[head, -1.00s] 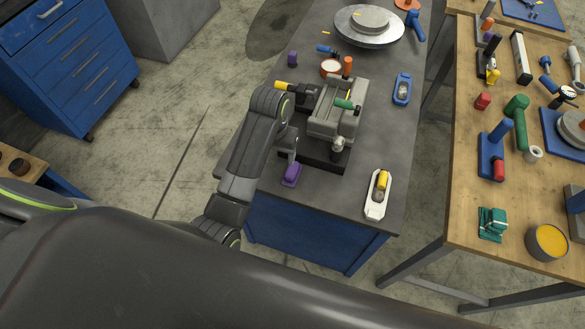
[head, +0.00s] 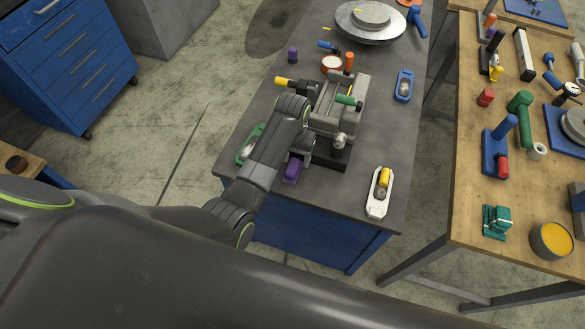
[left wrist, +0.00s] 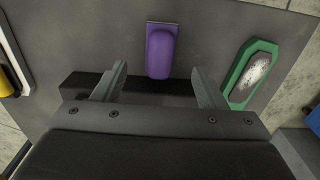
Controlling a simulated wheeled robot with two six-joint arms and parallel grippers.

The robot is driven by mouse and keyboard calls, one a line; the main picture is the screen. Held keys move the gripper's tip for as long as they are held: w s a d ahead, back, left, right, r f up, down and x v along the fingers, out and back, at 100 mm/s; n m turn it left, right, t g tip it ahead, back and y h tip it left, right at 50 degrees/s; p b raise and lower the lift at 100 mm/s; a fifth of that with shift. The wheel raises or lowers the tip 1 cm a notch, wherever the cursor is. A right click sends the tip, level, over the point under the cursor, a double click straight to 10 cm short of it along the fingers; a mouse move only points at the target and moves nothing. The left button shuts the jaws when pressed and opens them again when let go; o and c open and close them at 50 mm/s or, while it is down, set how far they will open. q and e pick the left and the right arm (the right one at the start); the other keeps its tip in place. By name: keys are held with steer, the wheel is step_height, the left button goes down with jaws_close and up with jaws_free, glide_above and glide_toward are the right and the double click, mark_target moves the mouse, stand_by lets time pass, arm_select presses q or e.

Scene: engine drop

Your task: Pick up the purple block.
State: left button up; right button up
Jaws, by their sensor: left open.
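The purple block (head: 292,171) lies on the dark grey bench top near its front edge, beside the black base of the grey machine. In the left wrist view the purple block (left wrist: 160,51) shows whole, its long side pointing away from me. My left gripper (left wrist: 158,79) is open and empty, its two fingers apart on either side of the block's line, with the block just beyond the fingertips. In the head view my left gripper (head: 304,158) is close by the block, partly hidden by its own wrist. My right gripper is not in view.
The grey machine (head: 340,105) stands just behind the block. A green tray (head: 243,155) lies to the left, a white tray (head: 375,207) with a yellow part to the right, and a blue tray (head: 403,86) farther back. A small purple cylinder (head: 292,55) stands near the far left edge.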

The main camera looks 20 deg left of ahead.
mark_target(293, 165)
arm_select(q)
steer(key=shift+w+f+p, duration=0.15)
steer(key=shift+f+p, duration=0.25)
steer(key=shift+f, duration=3)
steer(key=c, duration=1.1)
step_height(293, 165, up, 10)
steer(key=shift+r, duration=0.1)
steer(key=shift+c, duration=0.2)
